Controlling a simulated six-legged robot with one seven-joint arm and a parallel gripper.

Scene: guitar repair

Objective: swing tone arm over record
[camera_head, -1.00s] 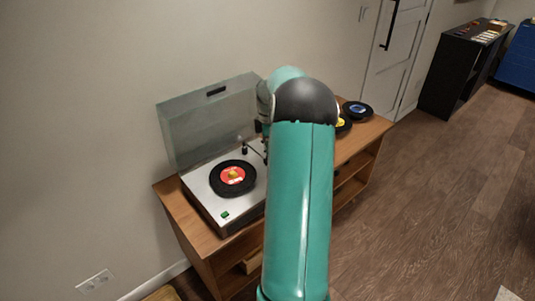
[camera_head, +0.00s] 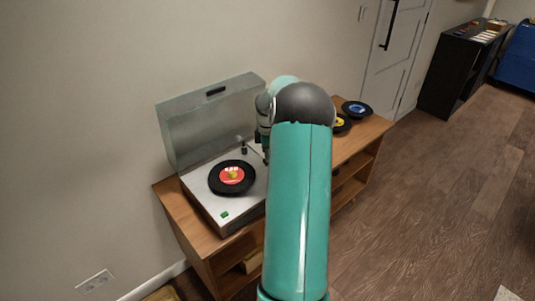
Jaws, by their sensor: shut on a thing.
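The record player (camera_head: 206,198) stands on the wooden cabinet with its grey see-through lid (camera_head: 208,122) raised. A black record (camera_head: 216,186) with a red label lies on its platter. The tone arm's base (camera_head: 244,149) shows at the back right of the deck. The tone arm runs right from there toward my gripper and is mostly hidden. My gripper (camera_head: 265,157) is at the deck's right side, right of the record, and partly hidden behind my own teal arm. It is shut on the tone arm; the contact itself is hard to see.
The wooden cabinet (camera_head: 170,205) stands against the wall. More records, one with a yellow label (camera_head: 341,124) and one with a blue label (camera_head: 357,109), lie on its right end. The raised lid bounds the space behind the deck. Floor at right is clear.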

